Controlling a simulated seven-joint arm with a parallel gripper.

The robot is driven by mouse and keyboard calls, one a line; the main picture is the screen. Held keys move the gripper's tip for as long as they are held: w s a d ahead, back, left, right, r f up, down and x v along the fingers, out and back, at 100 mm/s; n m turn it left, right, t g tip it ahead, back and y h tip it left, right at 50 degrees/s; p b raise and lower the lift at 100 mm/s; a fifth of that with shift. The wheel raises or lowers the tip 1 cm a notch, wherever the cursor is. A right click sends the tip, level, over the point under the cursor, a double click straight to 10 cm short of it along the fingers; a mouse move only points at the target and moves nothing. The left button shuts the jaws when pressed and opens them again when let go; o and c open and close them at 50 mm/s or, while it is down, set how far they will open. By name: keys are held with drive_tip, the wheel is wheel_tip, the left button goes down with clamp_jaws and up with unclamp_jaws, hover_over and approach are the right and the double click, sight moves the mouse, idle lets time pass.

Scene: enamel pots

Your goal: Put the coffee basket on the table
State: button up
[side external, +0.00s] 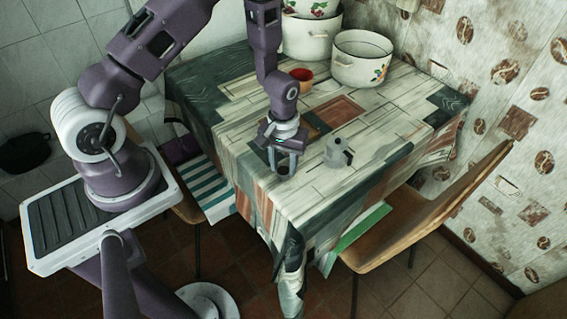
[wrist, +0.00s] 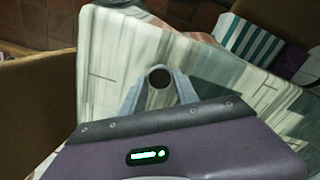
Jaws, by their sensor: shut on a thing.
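The coffee basket (wrist: 159,77) shows in the wrist view as a small round piece with a dark opening and a thin pale rim, between my two grey fingers. My gripper (side external: 282,169) points down over the near left part of the table (side external: 312,203) and is shut on the basket. In the side view the basket is mostly hidden by the fingers. The fingertips are low, close to the tabletop; I cannot tell whether the basket touches it. A grey coffee pot (side external: 338,154) stands on the table to the right of my gripper.
A red-topped bowl (side external: 301,77) and white enamel pots (side external: 361,60) stand toward the back. A patterned cloth covers the table. A wooden chair (side external: 425,215) stands at the right side. The cloth around my gripper is clear in front.

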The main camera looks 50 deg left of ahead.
drive_tip(key=o, duration=1.2)
drive_tip(key=shift+f, duration=0.1)
wheel_tip(320, 180, up, 12)
wheel_tip(320, 180, up, 16)
drive_tip(key=f+m+t, duration=0.1)
drive_tip(key=m+t, duration=0.2)
hover_over(284, 170)
drive_tip(key=s+d, duration=0.2)
drive_tip(key=s, duration=0.3)
drive_tip(key=s+r+m+t, duration=0.2)
drive_tip(key=s+r, duration=0.6)
drive_tip(key=s, duration=0.6)
drive_tip(key=shift+d+r+m+t, duration=0.3)
drive_tip(key=shift+m, duration=0.4)
